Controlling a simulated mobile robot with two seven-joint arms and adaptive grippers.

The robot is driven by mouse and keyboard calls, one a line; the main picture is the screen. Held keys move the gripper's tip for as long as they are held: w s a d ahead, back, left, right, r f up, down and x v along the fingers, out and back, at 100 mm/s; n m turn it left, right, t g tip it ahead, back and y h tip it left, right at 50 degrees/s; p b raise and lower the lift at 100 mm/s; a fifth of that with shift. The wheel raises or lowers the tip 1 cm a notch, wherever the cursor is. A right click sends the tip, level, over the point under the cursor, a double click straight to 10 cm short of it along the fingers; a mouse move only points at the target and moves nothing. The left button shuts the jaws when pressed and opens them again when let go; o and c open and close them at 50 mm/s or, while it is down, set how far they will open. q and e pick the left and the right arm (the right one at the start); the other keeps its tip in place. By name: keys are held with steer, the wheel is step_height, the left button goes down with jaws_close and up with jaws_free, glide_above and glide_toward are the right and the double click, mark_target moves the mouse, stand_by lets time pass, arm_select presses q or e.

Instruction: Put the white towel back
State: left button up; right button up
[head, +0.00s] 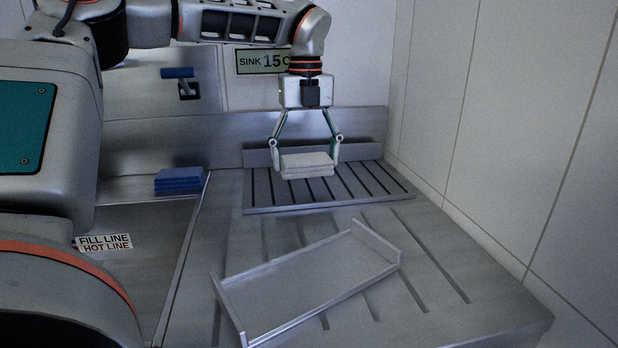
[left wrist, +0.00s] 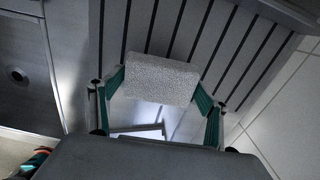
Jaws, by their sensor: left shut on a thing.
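The white towel (head: 306,164) is a folded, layered block in the head view. My left gripper (head: 306,152) comes down from above and is shut on the towel, with one finger at each end. The towel is at the slatted rack (head: 355,189) near the back wall; I cannot tell whether it touches the slats. In the left wrist view the towel (left wrist: 160,80) sits between the green-sided fingers, with the dark slats of the rack (left wrist: 200,28) behind it.
An empty metal tray (head: 310,281) with raised ends lies on the grooved drainboard in front of the rack. A folded blue towel (head: 179,181) lies by the sink at left, below a blue-handled tap (head: 178,74). A white panelled wall (head: 500,130) bounds the right side.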

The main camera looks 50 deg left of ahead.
mark_target(305, 157)
arm_select(q)
step_height(305, 157, down, 4)
steer(key=shift+f+b, duration=0.1)
steer(key=shift+b, duration=0.25)
steer(key=shift+r, duration=0.2)
steer(key=o, duration=1)
steer(key=shift+f, duration=0.1)
arm_select(e)
steer(key=shift+w+a+r, duration=0.15)
steer(key=shift+a, duration=0.1)
arm_select(q)
steer(key=shift+f, duration=0.1)
step_height(305, 157, up, 5)
steer(key=shift+f+p, duration=0.15)
steer(key=shift+p, duration=0.4)
steer(key=shift+a+r+p, duration=0.1)
steer(key=shift+r+p, duration=0.2)
steer(key=shift+r, duration=1.25)
arm_select(e)
steer(key=shift+s+d+f, duration=0.4)
steer(key=shift+d+f, duration=0.3)
